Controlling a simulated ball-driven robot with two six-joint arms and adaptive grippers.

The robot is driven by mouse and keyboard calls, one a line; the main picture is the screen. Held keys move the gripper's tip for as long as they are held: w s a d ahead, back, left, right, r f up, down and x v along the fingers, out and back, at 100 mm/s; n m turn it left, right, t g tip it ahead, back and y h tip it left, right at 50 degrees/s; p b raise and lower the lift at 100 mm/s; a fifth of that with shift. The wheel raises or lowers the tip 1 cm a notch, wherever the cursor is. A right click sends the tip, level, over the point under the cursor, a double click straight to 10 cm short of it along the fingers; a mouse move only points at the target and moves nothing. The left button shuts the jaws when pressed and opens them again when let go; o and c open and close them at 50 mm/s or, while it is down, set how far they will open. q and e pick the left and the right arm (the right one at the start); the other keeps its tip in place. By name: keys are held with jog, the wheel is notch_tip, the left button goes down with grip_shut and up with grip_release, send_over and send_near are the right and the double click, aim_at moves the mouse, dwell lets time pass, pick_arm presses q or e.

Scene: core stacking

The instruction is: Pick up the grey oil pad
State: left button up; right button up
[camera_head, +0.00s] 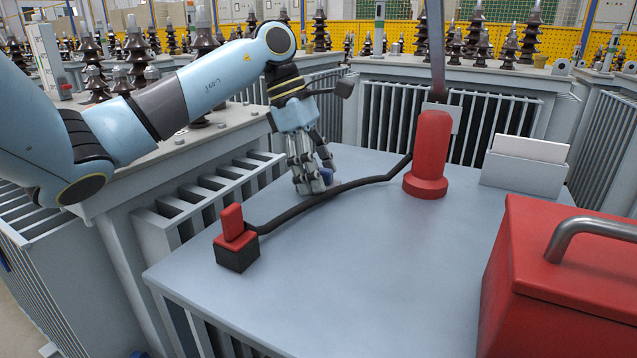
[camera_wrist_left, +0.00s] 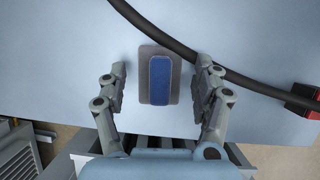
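The oil pad shows in the left wrist view as a small grey rectangular plate (camera_wrist_left: 145,62) with a long blue block (camera_wrist_left: 160,80) on top. It rests on the light grey tabletop (camera_head: 330,270). My left gripper (camera_wrist_left: 161,70) is open, with its fingers on either side of the pad and gaps between them and it. In the head view my left gripper (camera_head: 312,178) points down at the table's far left part, and only a bit of the blue block (camera_head: 327,177) shows behind its fingers. My right gripper is not in view.
A black cable (camera_head: 330,194) runs close by the gripper from a red-and-black block (camera_head: 237,245) to a red cylinder (camera_head: 430,150). A red toolbox (camera_head: 560,270) stands at right, a grey holder (camera_head: 525,172) at back right. The table's front middle is clear.

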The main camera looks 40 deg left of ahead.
pick_arm(q)
jog(key=c, duration=1)
jog(key=shift+o, duration=0.2)
